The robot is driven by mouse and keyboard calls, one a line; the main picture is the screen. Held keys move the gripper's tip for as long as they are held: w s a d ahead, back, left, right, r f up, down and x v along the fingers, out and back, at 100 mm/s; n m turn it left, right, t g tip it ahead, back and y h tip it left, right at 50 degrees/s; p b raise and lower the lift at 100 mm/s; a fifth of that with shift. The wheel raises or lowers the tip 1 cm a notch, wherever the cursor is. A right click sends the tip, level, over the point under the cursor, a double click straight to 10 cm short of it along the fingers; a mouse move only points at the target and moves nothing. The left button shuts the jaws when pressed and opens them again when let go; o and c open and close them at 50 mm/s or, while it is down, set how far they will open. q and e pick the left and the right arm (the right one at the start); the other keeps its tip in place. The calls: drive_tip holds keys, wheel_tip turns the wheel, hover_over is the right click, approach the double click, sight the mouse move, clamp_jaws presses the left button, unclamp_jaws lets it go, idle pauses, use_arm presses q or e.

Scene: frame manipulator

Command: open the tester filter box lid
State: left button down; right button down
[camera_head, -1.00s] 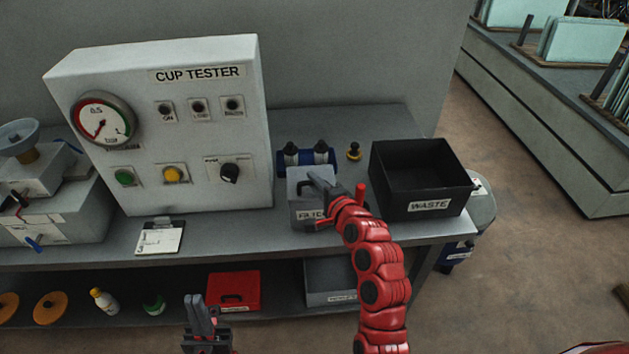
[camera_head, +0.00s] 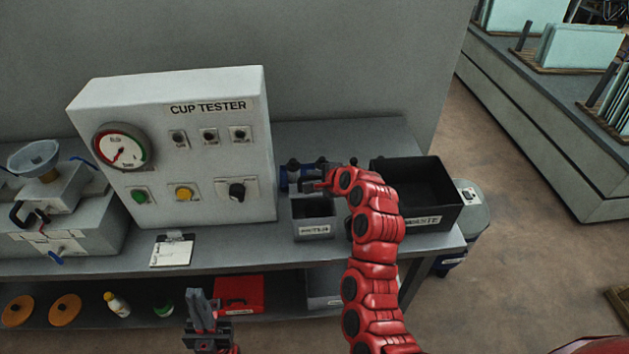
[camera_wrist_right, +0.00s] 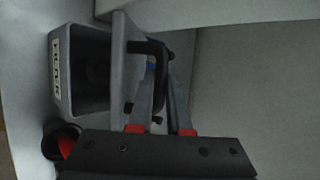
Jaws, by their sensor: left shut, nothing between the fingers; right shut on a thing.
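The grey filter box (camera_head: 313,229) stands on the bench left of the waste bin, its front label facing me. Its top is open and the dark inside shows. In the right wrist view the box (camera_wrist_right: 62,98) is at the left, and its lid (camera_wrist_right: 119,75) stands raised at the edge of the opening. My right gripper (camera_head: 318,186) is behind and above the box, shut on the lid's dark handle (camera_wrist_right: 150,47). The lid is mostly hidden in the head view. My left gripper (camera_head: 200,303) is shut and empty, low in front of the bench.
The black waste bin (camera_head: 447,188) is close to the right of my right arm. The cup tester (camera_head: 205,150) stands left of the box. A blue holder (camera_head: 290,176) is behind the box. A clipboard (camera_head: 172,251) lies on the front bench edge, and a red case (camera_head: 238,291) is on the lower shelf.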

drive_tip(key=shift+w+r, duration=0.15)
drive_tip(key=shift+w, duration=0.15)
drive_tip(key=c, duration=0.8)
unclamp_jaws()
drive_tip(key=shift+c, duration=0.2)
drive_tip(key=shift+s, duration=0.1)
drive_tip(key=shift+s+d+r+b, duration=0.15)
drive_tip(key=shift+s+r+b, duration=0.05)
drive_tip(key=shift+b, duration=0.15)
drive_tip(key=p+v, duration=0.6)
drive_tip(key=v, duration=1)
drive_tip(key=shift+s+d+r+p, duration=0.15)
drive_tip(key=shift+d+r+p, duration=0.05)
drive_tip(key=shift+p, duration=0.2)
